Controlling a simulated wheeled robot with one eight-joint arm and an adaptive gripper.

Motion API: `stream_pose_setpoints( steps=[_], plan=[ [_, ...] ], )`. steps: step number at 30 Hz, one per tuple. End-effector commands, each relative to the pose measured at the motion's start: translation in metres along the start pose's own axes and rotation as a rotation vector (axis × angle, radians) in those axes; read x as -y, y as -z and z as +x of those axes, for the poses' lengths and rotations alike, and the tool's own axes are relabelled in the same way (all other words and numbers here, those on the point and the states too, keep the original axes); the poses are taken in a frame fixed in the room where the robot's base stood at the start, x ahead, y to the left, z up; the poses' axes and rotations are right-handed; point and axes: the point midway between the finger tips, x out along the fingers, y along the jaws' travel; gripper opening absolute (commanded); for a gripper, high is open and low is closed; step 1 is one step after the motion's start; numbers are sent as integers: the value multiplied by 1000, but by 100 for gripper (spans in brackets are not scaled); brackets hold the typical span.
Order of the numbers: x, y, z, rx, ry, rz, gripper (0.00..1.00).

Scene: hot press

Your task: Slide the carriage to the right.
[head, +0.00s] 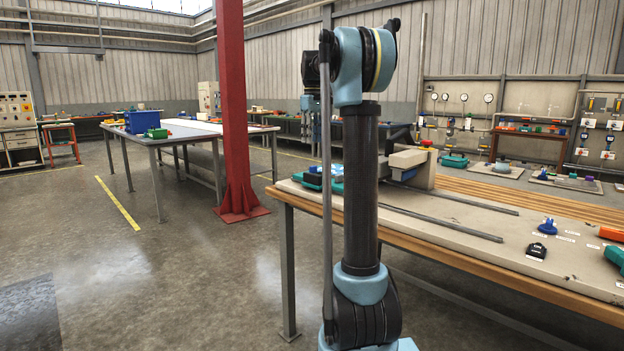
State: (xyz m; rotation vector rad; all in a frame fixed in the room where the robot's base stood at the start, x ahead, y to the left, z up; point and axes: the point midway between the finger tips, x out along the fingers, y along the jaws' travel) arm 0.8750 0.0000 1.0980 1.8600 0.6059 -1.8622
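A beige and grey block-shaped unit (424,170), with a dark part at its upper left, stands on the workbench beyond my arm. Two long grey rails (462,226) run from near it to the right along the bench top. The carriage may be part of this unit, but I cannot tell which part it is. My upright arm link crosses in front of the left side of this area and hides some of it. I cannot make out my gripper's fingers.
The workbench (546,262) holds a blue knob-like piece (548,226), a black piece (536,251), and orange (612,234) and green (614,259) items at the right. A red column (232,100) stands left.

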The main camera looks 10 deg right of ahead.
Motion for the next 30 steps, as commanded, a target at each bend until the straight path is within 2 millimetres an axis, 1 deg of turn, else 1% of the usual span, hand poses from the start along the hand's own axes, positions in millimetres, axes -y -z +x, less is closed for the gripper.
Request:
stream_pose_setpoints(
  steps=[6,21,27,30],
  plan=[
    [0,0,38,0,0,0,38],
    [1,0,125,0,0,0,38],
    [1,0,148,0,0,0,38],
    [1,0,154,0,0,0,38]
  ],
)
